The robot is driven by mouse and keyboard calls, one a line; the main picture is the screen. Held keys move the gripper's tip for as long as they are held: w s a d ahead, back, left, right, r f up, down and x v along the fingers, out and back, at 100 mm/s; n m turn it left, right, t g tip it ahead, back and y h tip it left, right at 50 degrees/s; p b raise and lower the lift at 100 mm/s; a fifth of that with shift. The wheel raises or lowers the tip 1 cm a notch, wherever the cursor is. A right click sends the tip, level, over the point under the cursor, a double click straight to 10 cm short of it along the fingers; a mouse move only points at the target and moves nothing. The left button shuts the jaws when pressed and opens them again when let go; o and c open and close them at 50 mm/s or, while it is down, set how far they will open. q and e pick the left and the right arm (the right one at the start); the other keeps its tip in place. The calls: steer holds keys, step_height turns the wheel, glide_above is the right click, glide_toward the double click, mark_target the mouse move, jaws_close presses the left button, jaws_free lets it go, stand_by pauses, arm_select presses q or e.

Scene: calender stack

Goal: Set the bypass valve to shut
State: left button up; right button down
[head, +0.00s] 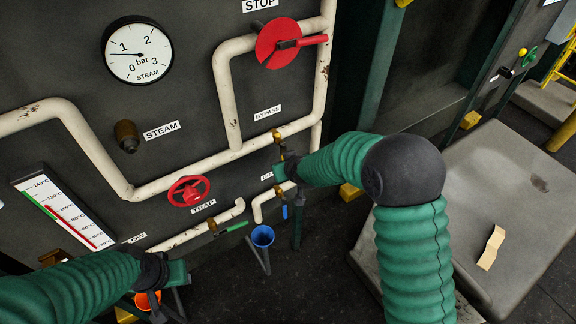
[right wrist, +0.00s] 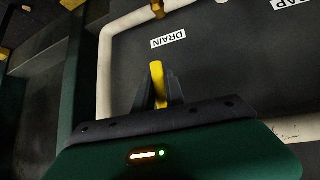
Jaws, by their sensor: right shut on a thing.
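The bypass valve (head: 277,138) is a brass fitting on the cream pipe below the BYPASS label (head: 267,112). My right gripper (head: 286,166) is just below it, and the arm partly hides this area in the head view. In the right wrist view, a yellow lever handle (right wrist: 157,82) stands between the dark fingers of my right gripper (right wrist: 158,95), which are shut on it. Most of the lever is hidden in the head view. My left gripper (head: 165,290) is low at the left, near an orange funnel (head: 147,300); its fingers are not clear.
A red STOP valve (head: 278,43) is above, and a red TRAP handwheel (head: 188,191) is to the left. A green lever (head: 237,227), a blue lever (head: 285,211) and a blue funnel (head: 262,236) are below. A grey bench (head: 515,190) with a paper strip (head: 491,247) stands right.

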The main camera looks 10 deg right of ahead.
steer(key=shift+s+a+f+g, duration=0.2)
steer(key=shift+s+f+g, duration=0.15)
steer(key=shift+f, duration=0.1)
steer(key=c, duration=1.7)
jaws_free()
steer(key=shift+o, duration=1.2)
steer(key=shift+w, duration=0.15)
steer(key=shift+o, duration=0.4)
steer(key=shift+w+r, duration=0.15)
steer(key=shift+r, duration=0.1)
steer(key=shift+s+r, duration=0.25)
steer(key=shift+r, duration=0.05)
steer(key=b+v, duration=0.1)
steer(key=v, duration=1.4)
steer(key=shift+s+d, duration=0.3)
steer(key=shift+s, duration=0.2)
